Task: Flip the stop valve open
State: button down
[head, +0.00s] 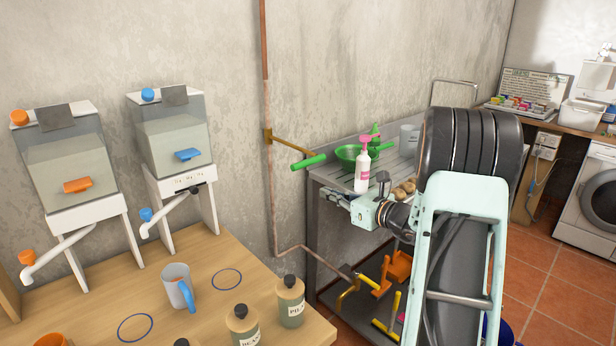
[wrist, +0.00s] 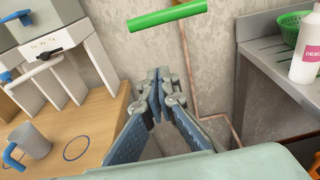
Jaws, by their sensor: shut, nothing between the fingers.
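The stop valve (head: 267,136) sits on a thin copper pipe on the wall. Its brass lever (head: 291,145) sticks out to the right, across the pipe, and ends in a green grip (head: 309,162). In the wrist view the green grip (wrist: 167,15) lies at the top, beyond the fingertips. My gripper (head: 330,195) is in front of the metal sink bench, below and to the right of the grip in the head view. In the wrist view my gripper (wrist: 158,82) is shut and empty, apart from the grip. The valve body is not clear there.
The metal bench (head: 322,172) holds a pink-topped bottle (head: 363,165) and a green colander (head: 348,152). The wooden table (head: 205,290) at left holds two dispensers, a mug (head: 178,287) and jars. Yellow and orange parts (head: 397,267) stand under the bench.

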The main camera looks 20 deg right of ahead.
aim_at(309, 162)
jog(key=w+a+r+p, duration=0.2)
jog(key=w+a, duration=0.1)
jog(key=w, duration=0.5)
jog(key=shift+w+a+r, duration=0.25)
